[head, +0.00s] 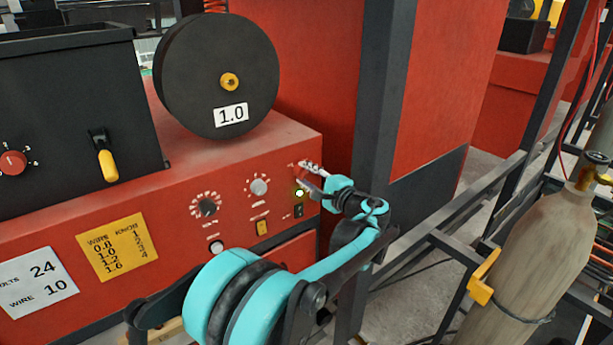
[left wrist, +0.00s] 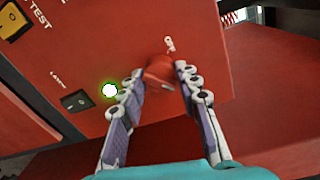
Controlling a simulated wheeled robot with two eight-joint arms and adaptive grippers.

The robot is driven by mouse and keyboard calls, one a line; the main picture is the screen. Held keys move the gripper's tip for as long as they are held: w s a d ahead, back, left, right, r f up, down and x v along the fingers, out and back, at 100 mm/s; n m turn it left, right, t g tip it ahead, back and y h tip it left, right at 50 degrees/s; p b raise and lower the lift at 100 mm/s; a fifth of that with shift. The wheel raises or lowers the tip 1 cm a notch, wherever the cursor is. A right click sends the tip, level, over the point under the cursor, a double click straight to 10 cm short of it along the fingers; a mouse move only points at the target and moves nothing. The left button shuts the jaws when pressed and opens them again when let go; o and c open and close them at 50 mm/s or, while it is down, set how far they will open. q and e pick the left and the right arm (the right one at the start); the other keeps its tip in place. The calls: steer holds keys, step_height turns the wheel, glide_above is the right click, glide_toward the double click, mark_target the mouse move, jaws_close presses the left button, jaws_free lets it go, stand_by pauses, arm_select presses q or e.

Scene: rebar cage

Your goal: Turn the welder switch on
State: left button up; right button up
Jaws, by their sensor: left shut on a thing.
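The red welder (head: 135,215) fills the left of the head view, with knobs and labels on its front. My left gripper (head: 308,174) is at the right end of this front panel. In the left wrist view, the fingers of my left gripper (left wrist: 159,78) are closed around a small red knob (left wrist: 158,70) on the red panel. A small label, too blurred to read surely, is just above the knob. My gripper hides the knob in the head view.
A black rocker switch (left wrist: 74,101) and a yellow switch (left wrist: 14,20) are on the panel nearby. A black wire spool (head: 205,80) stands on the welder. A dark post (head: 378,100) rises just right of my gripper. A gas cylinder (head: 530,255) stands at right.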

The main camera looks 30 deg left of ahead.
stand_by(0.4)
arm_select(q)
steer(key=o, duration=1.2)
steer(key=shift+c, duration=0.2)
steer(key=v, duration=1.2)
